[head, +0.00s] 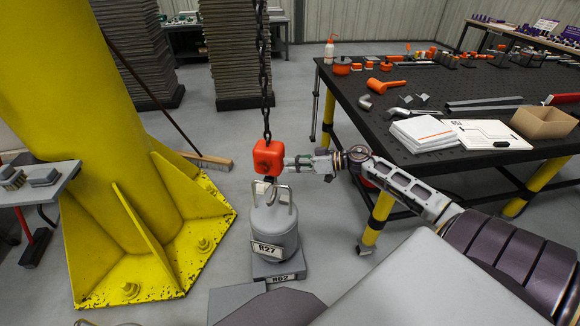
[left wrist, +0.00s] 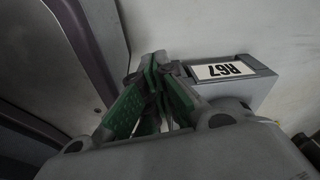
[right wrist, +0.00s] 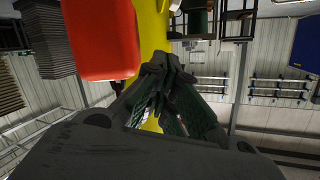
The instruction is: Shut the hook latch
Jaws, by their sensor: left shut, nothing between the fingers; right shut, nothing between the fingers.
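A red hook block (head: 268,157) hangs on a dark chain (head: 264,80). A grey hook (head: 270,195) shows below it, at the handle of a grey cylinder (head: 272,228) labelled R27. The latch is too small to make out, and I cannot tell whether it is open or shut. My right gripper (head: 290,162) is shut and empty just right of the block. In the right wrist view the red block (right wrist: 100,38) is left of the fingertips (right wrist: 165,72). My left gripper (left wrist: 158,68) is shut and empty, near a grey block labelled R67 (left wrist: 245,84).
A yellow column (head: 75,100) with a flanged base stands left. A dark perforated table (head: 400,95) with tools, papers and a cardboard box (head: 543,122) fills the right. The cylinder stands on a grey block (head: 279,268).

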